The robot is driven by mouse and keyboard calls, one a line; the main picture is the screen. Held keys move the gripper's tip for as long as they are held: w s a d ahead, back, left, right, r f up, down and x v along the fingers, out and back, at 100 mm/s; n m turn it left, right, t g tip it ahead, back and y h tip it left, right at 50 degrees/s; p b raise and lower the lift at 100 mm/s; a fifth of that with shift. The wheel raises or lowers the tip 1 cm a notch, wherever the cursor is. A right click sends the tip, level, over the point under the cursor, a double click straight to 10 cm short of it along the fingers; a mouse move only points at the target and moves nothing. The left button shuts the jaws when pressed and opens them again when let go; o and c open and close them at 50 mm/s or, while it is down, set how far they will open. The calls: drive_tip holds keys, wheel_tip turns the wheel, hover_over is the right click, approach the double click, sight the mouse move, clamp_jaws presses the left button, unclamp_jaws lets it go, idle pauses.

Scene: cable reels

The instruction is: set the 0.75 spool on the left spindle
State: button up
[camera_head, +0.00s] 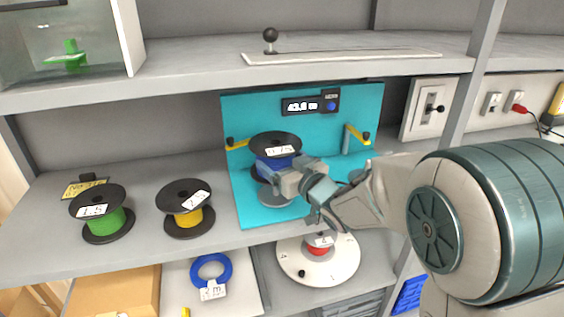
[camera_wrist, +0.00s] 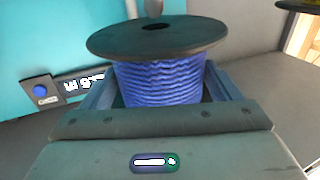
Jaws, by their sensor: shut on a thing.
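The 0.75 spool (camera_head: 275,140) has black flanges, blue cable and a white label. My gripper (camera_head: 285,178) is shut on it, with a finger on each side of the blue winding in the wrist view (camera_wrist: 160,85). The spool looks upright, in front of the teal board (camera_head: 240,110). A grey disc (camera_head: 272,196), apparently the left spindle's base, shows below the spool. A grey rod end (camera_wrist: 153,8) shows by the hole in the top flange; I cannot tell whether it enters the hole. The right spindle is mostly hidden behind my arm.
A green spool (camera_head: 100,218) and a yellow spool (camera_head: 190,216) stand on the shelf at left. An upper shelf (camera_head: 190,68) overhangs. A white turntable (camera_head: 335,268) with a red spool is below.

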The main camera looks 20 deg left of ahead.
drive_tip(key=shift+f+b, duration=0.2)
drive_tip(key=shift+b, duration=0.15)
drive_tip(key=shift+f+b, duration=0.3)
drive_tip(key=shift+b, duration=0.1)
drive_tip(key=shift+f+b, duration=0.3)
drive_tip(key=shift+b, duration=0.05)
idle(0.3)
drive_tip(key=shift+f+b, duration=1.25)
drive_tip(key=shift+f, duration=0.15)
drive_tip(key=shift+f+b, duration=1.2)
drive_tip(key=shift+b, duration=0.15)
